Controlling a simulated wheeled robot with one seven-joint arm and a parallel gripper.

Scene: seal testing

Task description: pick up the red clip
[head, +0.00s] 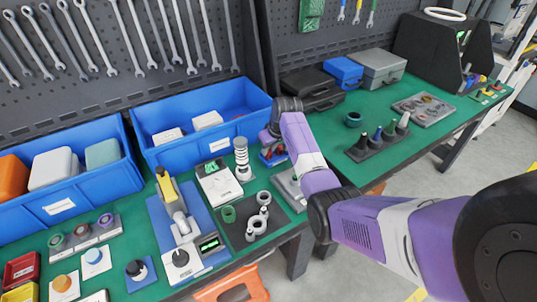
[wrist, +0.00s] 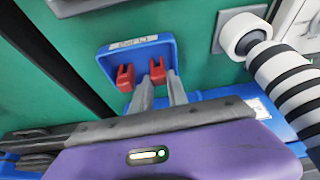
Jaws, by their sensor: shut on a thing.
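Two red clips show in the wrist view in a small blue tray (wrist: 165,48) with a white label. One red clip (wrist: 158,71) is between the tips of my gripper (wrist: 161,82), which is shut on it. The other red piece (wrist: 126,78) is just left of the left finger. The clip's lower part is hidden by the fingers. In the head view the blue tray (head: 266,161) is mostly hidden behind my gripper and wrist, with a little red showing.
A striped black-and-white cylinder (wrist: 283,75) stands close to the right of my gripper; in the head view it is the ringed column (head: 242,158). A blue bin (head: 180,152) is left of my arm. A gap separates the two green benches.

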